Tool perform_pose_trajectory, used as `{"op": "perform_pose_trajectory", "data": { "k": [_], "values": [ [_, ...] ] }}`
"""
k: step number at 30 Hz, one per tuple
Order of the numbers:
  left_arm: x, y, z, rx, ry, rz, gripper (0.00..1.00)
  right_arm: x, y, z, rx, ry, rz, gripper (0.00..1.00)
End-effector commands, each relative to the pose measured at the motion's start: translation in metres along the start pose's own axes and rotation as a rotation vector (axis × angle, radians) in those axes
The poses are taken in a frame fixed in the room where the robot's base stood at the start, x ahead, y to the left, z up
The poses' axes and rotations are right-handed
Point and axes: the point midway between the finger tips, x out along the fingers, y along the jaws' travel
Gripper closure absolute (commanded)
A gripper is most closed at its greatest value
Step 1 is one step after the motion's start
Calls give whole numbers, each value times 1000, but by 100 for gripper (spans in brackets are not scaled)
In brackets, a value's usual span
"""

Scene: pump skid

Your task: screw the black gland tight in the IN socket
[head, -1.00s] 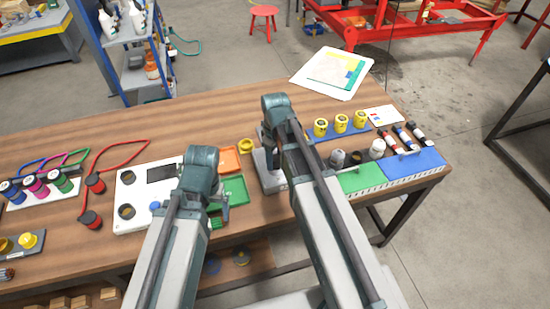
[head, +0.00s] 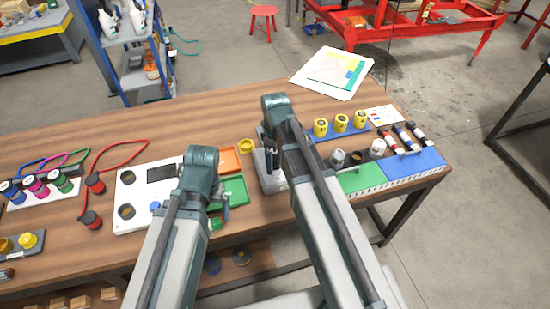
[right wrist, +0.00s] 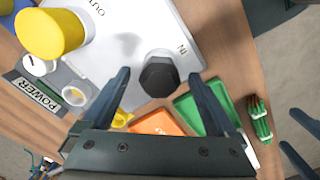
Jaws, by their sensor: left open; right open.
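The black gland (right wrist: 159,76) has a hexagonal top and stands at the IN label on the white box (right wrist: 138,20) in the right wrist view. How deep it sits in the socket is hidden. My right gripper (right wrist: 160,98) is open, its fingers apart on either side of the gland with gaps showing. In the head view the white box (head: 270,182) is mostly behind my right arm, and the gland cannot be made out. My left gripper (head: 222,200) is open and empty by the green tray; its fingers also show at the right wrist view's edge (right wrist: 305,135).
A yellow cylinder (right wrist: 48,33) stands by the OUT label. A POWER plate (right wrist: 37,97) is beside the box. An orange tray (head: 229,160) and a green tray (head: 234,188) lie left of the box. Yellow parts (head: 340,123) and a blue mat (head: 415,163) are to the right.

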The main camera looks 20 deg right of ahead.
Motion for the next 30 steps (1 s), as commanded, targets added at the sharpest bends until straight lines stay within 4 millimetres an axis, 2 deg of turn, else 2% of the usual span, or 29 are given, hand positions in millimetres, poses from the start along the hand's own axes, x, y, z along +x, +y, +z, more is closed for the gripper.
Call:
{"op": "perform_pose_trajectory", "data": {
  "k": [5, 13, 22, 30],
  "values": [
    [0, 0, 0, 0, 0, 0, 6, 0, 0, 0, -169, 0, 0, 7],
    [0, 0, 0, 0, 0, 0, 6, 0, 0, 0, -244, 0, 0, 7],
    [0, 0, 0, 0, 0, 0, 6, 0, 0, 0, -562, 0, 0, 7],
    [0, 0, 0, 0, 0, 0, 6, 0, 0, 0, -606, 0, 0, 7]
  ]
}}
